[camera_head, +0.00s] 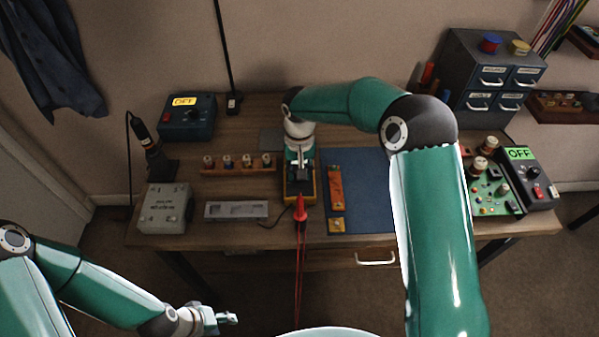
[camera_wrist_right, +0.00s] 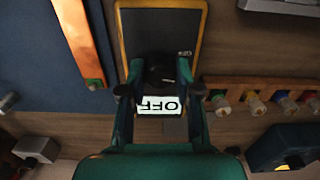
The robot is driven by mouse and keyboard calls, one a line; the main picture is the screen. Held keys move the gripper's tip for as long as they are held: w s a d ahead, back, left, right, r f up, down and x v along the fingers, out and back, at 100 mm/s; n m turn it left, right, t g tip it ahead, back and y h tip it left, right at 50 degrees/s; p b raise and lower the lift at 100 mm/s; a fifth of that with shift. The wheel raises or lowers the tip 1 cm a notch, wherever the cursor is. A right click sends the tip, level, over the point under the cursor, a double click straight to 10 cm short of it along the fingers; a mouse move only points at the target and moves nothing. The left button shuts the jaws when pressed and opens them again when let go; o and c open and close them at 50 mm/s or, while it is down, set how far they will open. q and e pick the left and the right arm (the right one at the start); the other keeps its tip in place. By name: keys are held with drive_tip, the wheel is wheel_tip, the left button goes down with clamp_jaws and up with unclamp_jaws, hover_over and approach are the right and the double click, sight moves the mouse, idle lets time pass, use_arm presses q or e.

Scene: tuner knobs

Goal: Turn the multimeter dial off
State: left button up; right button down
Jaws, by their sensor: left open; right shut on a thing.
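The multimeter (camera_head: 291,191), dark with a yellow edge, lies near the middle of the bench in the head view. Its dark face also shows in the right wrist view (camera_wrist_right: 160,28). Its lit display (camera_wrist_right: 161,104) reads OFF, upside down there. The black dial (camera_wrist_right: 160,72) has a small pale mark. My right gripper (camera_head: 300,170) is over the multimeter and shut on the dial, one finger at each side; the arm partly hides it in the head view. My left gripper (camera_head: 226,319) is open and empty, low in front of the bench.
A red probe (camera_head: 300,208) with red leads hangs over the bench's front edge. A rack of knobs (camera_head: 237,169) and a grey bracket (camera_head: 236,210) lie left. A blue mat (camera_head: 367,190) with an orange strip (camera_head: 335,187) lies right. A boxed device (camera_head: 538,178) stands further right.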

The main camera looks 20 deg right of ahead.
drive_tip(key=n, duration=0.3)
drive_tip(key=shift+n+b, duration=0.35)
drive_tip(key=shift+n, duration=0.05)
drive_tip(key=shift+d+n, duration=0.1)
drive_tip(key=shift+n, duration=2.2)
drive_tip(key=c, duration=0.8)
unclamp_jaws()
drive_tip(key=shift+r, duration=0.1)
wheel_tip(320, 180, up, 12)
drive_tip(key=shift+f, duration=0.15)
